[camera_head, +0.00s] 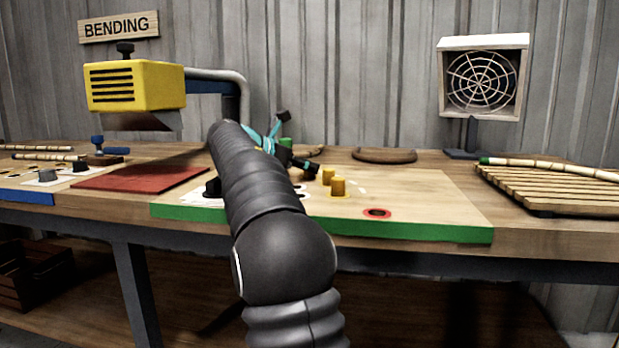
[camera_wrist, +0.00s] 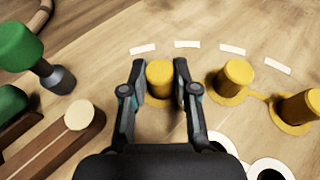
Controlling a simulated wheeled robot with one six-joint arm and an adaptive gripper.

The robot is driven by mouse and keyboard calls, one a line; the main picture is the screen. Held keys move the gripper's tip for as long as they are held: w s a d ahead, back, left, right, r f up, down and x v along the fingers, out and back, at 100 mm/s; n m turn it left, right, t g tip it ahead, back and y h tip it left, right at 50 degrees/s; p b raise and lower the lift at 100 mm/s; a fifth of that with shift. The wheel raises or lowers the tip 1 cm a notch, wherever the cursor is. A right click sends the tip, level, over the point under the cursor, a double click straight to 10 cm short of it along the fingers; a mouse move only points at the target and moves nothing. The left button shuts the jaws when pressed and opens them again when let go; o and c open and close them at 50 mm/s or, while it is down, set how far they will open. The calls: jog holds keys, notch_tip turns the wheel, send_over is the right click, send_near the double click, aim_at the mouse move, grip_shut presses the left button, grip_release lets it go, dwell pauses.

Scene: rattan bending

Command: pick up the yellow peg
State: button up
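Several yellow pegs stand on yellow round bases on a light wooden board. In the wrist view, one yellow peg (camera_wrist: 159,80) stands between the two dark fingers of my gripper (camera_wrist: 160,68). A second yellow peg (camera_wrist: 232,77) and a third (camera_wrist: 300,108) stand to the right, apart from the fingers. In the head view, two yellow pegs (camera_head: 338,187) show right of my gripper (camera_head: 308,169); the peg between the fingers is hidden there.
The green-edged board (camera_head: 430,200) has a red-ringed hole (camera_head: 377,212) at front. Green-headed parts (camera_wrist: 18,45) and a wooden piece with a pale peg (camera_wrist: 84,117) lie left in the wrist view. A slatted rack (camera_head: 550,190) and fan box (camera_head: 484,75) stand right.

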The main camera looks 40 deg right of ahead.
jog(key=shift+r, duration=0.1)
jog(key=shift+r, duration=0.5)
notch_tip(320, 180, up, 4)
jog(key=shift+d+f+p, duration=0.1)
jog(key=shift+f+p, duration=0.05)
jog(key=shift+p, duration=0.95)
jog(key=s+d+r, duration=0.2)
jog(key=d, duration=0.1)
jog(key=s+d+r+p, duration=0.1)
jog(key=s+d+r, duration=0.1)
jog(key=d, duration=0.1)
jog(key=s+d+r+p, duration=0.1)
jog(key=s+d+r, duration=0.1)
jog(key=s+d, duration=0.1)
jog(key=shift+r, duration=0.1)
